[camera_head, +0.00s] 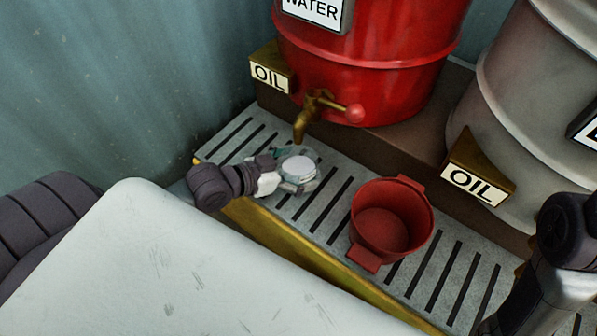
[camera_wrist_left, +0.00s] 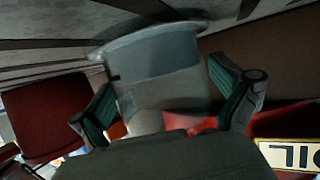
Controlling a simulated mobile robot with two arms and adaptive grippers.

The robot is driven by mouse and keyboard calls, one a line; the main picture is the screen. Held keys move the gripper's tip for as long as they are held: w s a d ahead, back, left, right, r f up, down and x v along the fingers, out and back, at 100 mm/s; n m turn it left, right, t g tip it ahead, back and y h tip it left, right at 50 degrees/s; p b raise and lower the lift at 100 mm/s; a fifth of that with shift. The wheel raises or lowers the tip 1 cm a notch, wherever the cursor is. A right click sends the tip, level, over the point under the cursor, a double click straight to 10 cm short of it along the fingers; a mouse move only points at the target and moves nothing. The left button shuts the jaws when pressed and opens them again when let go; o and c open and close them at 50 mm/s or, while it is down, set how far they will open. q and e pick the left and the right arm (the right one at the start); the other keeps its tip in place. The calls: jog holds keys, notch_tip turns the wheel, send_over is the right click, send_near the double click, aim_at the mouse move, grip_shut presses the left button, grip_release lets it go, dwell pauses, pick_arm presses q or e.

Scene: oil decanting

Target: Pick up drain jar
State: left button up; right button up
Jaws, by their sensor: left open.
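The drain jar (camera_head: 300,168), with a pale round top, stands on the slatted metal grate below the brass tap of the red drum. My left gripper (camera_head: 288,172) comes in from the left, low over the grate, with its fingers around the jar. In the left wrist view the see-through jar (camera_wrist_left: 160,75) sits between the two green-padded fingers of the gripper (camera_wrist_left: 170,100). The fingers are spread, with a gap visible at least on one side. Whether either touches the jar is unclear. My right gripper does not show; only part of the right arm is at the right edge.
A red bucket (camera_head: 365,255) stands on the grate (camera_head: 337,205) to the right of the jar. The brass tap (camera_head: 303,122) hangs just behind the jar. A red drum (camera_head: 370,70) and a grey drum (camera_head: 530,110) stand behind. Bare grate lies between jar and bucket.

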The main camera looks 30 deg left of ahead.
pick_arm(q)
jog(key=c, duration=1.3)
jog(key=shift+r, duration=0.15)
